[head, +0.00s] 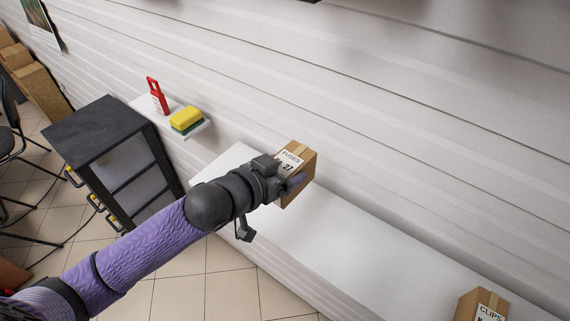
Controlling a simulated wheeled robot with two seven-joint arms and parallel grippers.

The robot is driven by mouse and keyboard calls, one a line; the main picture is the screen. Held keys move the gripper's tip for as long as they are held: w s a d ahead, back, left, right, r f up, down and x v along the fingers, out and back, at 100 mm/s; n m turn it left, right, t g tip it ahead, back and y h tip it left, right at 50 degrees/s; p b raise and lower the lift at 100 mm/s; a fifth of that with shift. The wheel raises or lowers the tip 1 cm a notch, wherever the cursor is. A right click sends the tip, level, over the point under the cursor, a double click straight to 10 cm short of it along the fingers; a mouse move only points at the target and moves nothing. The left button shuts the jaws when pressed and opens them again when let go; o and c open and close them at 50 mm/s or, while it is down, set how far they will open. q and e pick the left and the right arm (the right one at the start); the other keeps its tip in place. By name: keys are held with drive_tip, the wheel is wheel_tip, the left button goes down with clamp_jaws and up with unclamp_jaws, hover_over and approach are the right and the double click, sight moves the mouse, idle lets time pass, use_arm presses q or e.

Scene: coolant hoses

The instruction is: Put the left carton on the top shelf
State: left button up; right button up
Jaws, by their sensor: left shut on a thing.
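A brown carton (299,160) with a white label reading FUSES is held up by my left gripper (293,181), which is shut on it. The gripper partly covers the carton's front and label. The carton appears tilted in the picture, above a long white shelf (340,256); I cannot tell how far above it. A second brown carton (483,306), labelled CLIPS, stands on the right part of that shelf and is cut off by the bottom edge. My right gripper is not in view.
A small white shelf (198,130) on the wall at left carries a red object (158,96) and a yellow-green sponge (186,120). A dark cabinet (97,133) stands below left. The long shelf between the cartons is clear.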

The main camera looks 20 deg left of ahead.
use_arm(q)
drive_tip(key=s+a+p, duration=0.2)
drive_tip(key=s, duration=0.4)
drive_tip(key=s+a+p, duration=0.2)
drive_tip(key=s+a, duration=0.1)
drive_tip(key=s, duration=0.4)
drive_tip(key=shift+a+p, duration=0.25)
drive_tip(key=shift+p, duration=0.15)
